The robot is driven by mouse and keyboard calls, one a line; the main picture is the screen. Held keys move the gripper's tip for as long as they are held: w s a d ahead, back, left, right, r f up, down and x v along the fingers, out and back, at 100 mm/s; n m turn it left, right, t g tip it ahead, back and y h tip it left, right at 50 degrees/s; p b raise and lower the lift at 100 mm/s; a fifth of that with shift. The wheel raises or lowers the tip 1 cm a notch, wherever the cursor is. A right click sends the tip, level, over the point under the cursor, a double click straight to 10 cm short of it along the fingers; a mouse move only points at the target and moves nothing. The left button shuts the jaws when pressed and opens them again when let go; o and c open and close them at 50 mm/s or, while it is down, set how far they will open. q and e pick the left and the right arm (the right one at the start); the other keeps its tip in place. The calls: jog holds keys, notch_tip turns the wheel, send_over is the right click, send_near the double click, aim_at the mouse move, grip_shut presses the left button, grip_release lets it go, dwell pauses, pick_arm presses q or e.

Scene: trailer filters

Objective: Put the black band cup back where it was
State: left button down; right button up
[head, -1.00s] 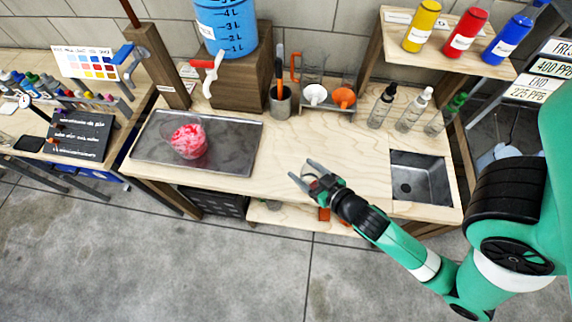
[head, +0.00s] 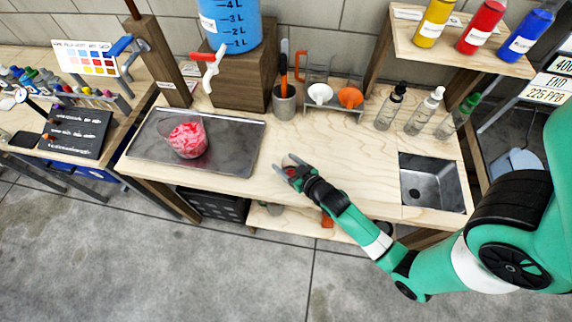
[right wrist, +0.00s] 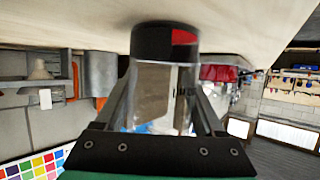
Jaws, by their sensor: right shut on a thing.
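The black band cup (right wrist: 165,85) is a clear cup with a black band and a red patch on it, seen in the right wrist view. My right gripper (head: 285,164) is shut around the cup's clear wall, with one finger on each side. In the right wrist view, which looks upside down, the band end is close to the pale table surface; I cannot tell whether it touches. In the head view the gripper is over the front of the wooden bench (head: 340,180), right of the metal tray, and the cup is hardly visible there. My left gripper is not in view.
A clear container of red-pink stuff (head: 187,141) stands on the metal tray (head: 235,150). A blue tank with a tap (head: 230,25) is behind it. A funnel rack (head: 333,105), several bottles and a sink (head: 432,185) are at back and right. The mid-bench is clear.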

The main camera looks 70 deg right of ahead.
jog(key=shift+f, duration=0.1)
jog(key=o, duration=1.5)
jog(key=shift+o, duration=0.2)
jog(key=shift+s+r, duration=0.1)
jog(key=shift+r, duration=0.2)
jog(key=p+v, duration=0.2)
jog(key=v, duration=0.9)
jog(key=shift+s+a+r, duration=0.1)
jog(key=shift+s+a, duration=0.1)
jog(key=shift+s, duration=0.1)
